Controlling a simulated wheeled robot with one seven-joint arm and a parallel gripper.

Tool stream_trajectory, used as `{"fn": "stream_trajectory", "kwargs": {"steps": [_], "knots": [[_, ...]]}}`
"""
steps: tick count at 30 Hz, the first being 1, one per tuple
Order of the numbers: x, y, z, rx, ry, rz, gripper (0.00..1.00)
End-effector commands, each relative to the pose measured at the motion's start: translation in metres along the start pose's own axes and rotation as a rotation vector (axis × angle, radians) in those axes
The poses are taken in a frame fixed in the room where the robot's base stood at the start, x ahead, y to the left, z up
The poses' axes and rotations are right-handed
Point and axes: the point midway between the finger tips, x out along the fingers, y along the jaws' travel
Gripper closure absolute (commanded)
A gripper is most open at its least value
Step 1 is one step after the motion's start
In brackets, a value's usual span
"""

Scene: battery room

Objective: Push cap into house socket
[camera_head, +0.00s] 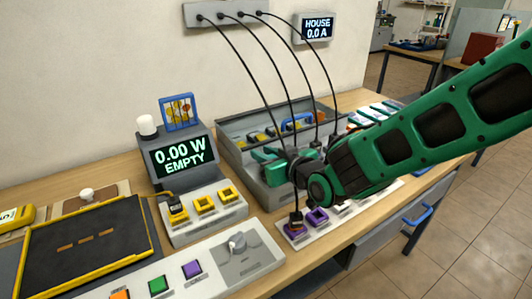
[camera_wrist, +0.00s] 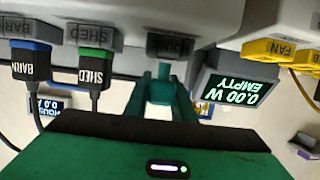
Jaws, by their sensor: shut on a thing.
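My gripper (camera_head: 268,163) is shut and reaches left over the bench beside the grey open box. Its green fingers also show in the wrist view (camera_wrist: 163,92). A small teal piece (camera_wrist: 164,71) shows between the fingertips; it may be the cap, but the fingers hide most of it. The dark house socket (camera_wrist: 172,45), its label upside down, lies just beyond the fingertips, in line with them. I cannot tell whether the held piece touches it. In the head view my arm hides this spot.
Black plugs marked BARN (camera_wrist: 31,65) and SHED (camera_wrist: 90,72) sit in neighbouring sockets, with cables close by. The house meter (camera_head: 317,28) on the wall reads 0.0 A. The display (camera_head: 180,157) reads 0.00 W EMPTY. The grey open box (camera_head: 232,150) stands behind my gripper.

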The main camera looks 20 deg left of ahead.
Motion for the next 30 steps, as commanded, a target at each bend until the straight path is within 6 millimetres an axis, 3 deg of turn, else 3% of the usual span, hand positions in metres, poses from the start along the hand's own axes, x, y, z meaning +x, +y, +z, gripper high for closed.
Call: {"fn": "stream_trajectory", "kwargs": {"steps": [15,16,17,30], "knots": [[0.0012,0.0000,0.0045,0.000,0.000,0.000,0.98],[0.0012,0.0000,0.0044,0.000,0.000,0.000,0.72],[0.0012,0.0000,0.0044,0.000,0.000,0.000,0.70],[-0.0073,0.0002,0.0039,0.000,0.000,0.000,0.70]]}}
